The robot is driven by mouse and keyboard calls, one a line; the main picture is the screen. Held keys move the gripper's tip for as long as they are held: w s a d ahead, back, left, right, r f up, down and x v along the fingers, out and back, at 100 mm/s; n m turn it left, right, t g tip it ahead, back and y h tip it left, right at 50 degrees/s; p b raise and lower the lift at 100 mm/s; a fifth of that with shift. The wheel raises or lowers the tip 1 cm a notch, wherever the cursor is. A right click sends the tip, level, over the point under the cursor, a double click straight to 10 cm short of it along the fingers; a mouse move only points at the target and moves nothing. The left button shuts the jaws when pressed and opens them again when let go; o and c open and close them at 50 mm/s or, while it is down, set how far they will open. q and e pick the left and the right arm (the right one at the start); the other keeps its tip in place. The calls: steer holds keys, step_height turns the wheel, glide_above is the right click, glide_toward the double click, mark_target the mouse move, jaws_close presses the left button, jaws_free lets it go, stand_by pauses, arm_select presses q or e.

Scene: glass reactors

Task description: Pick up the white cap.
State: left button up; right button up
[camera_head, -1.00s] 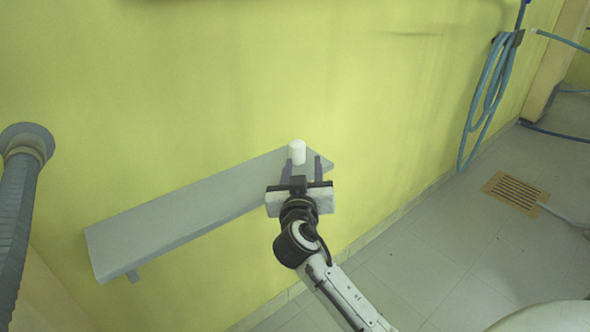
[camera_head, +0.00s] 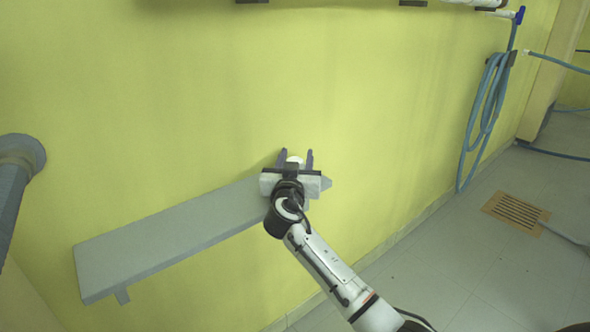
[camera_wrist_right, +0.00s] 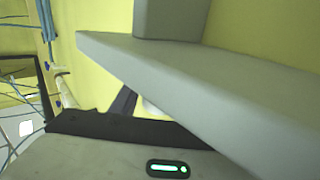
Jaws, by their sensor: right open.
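The white cap (camera_head: 295,160) is a small white cylinder at the right end of the grey wall shelf (camera_head: 160,235); only its top shows in the head view. My right gripper (camera_head: 296,153) is open, with one dark finger on each side of the cap. Its palm hides the cap's lower part, so I cannot tell whether the fingers touch it. In the right wrist view a dark finger (camera_wrist_right: 122,103) and a small pale part of the cap (camera_wrist_right: 150,108) show beside the shelf edge. My left gripper is not in view.
The yellow wall (camera_head: 200,90) rises right behind the shelf. The shelf's left part is bare. A blue hose (camera_head: 487,110) hangs on the wall at the right, above a floor grate (camera_head: 515,211). A grey pipe (camera_head: 12,190) is at the left edge.

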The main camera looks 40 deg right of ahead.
steer(key=shift+w+d, duration=0.25)
steer(key=c, duration=0.8)
steer(key=shift+c, duration=0.2)
steer(key=shift+r, duration=0.1)
steer(key=shift+s+r, duration=0.2)
steer(key=shift+r, duration=0.05)
step_height(320, 180, up, 7)
steer(key=p, duration=0.1)
steer(key=s+d+p, duration=0.1)
steer(key=s, duration=1.8)
steer(key=shift+s+d+f, duration=0.25)
steer(key=shift+s+f, duration=0.05)
steer(key=shift+f, duration=0.05)
